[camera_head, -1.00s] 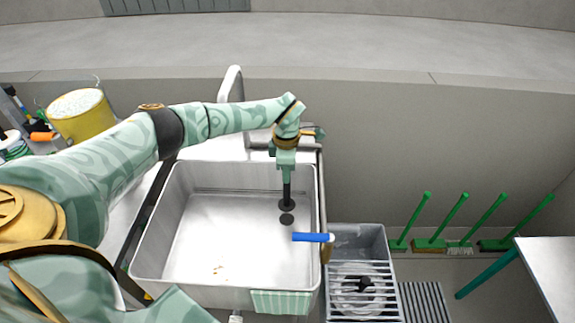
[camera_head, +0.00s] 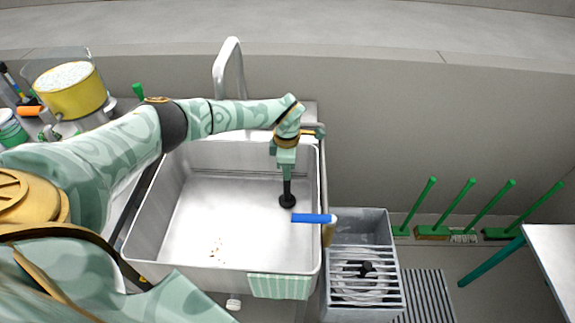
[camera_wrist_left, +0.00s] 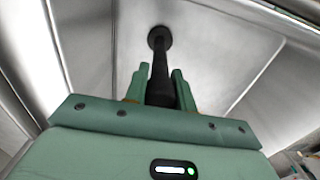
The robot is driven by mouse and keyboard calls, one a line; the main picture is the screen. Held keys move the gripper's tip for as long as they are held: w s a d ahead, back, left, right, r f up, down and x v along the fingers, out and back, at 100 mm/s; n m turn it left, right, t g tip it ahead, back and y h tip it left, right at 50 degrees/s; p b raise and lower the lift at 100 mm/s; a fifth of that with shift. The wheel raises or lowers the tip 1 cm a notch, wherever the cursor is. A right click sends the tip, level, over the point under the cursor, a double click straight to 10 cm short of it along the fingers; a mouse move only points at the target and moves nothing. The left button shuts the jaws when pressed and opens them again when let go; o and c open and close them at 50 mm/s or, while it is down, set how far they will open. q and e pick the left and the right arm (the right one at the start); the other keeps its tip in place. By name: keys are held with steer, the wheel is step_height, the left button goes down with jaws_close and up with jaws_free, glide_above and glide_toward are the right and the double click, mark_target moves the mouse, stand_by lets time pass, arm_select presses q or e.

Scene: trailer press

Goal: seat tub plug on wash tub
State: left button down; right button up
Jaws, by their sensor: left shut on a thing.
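The wash tub (camera_head: 218,245) is a grey-white basin in the middle of the head view. My left gripper (camera_head: 287,176) reaches down into it near the right wall. It is shut on the tub plug (camera_head: 287,201), a black piece with a long stem and a round disc at the bottom. In the left wrist view the left gripper (camera_wrist_left: 161,92) grips the stem, and the plug's disc (camera_wrist_left: 160,38) is at the far end, against the tub floor. The dark drain spot is hidden behind the disc. I cannot tell whether the disc is fully in the drain. My right gripper is not in view.
A blue-handled tool (camera_head: 313,218) lies over the tub's right rim. A faucet (camera_head: 229,68) stands behind the tub. A grey grated bin (camera_head: 356,222) stands at right, with green brushes (camera_head: 468,205) along the wall. A yellow bucket (camera_head: 72,96) stands at left.

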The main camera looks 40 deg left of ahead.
arm_select(q)
steer(key=c, duration=1.1)
jaws_free()
step_height(320, 180, up, 16)
steer(key=p, duration=0.4)
steer(key=shift+r+p, duration=0.15)
steer(key=shift+p, duration=0.2)
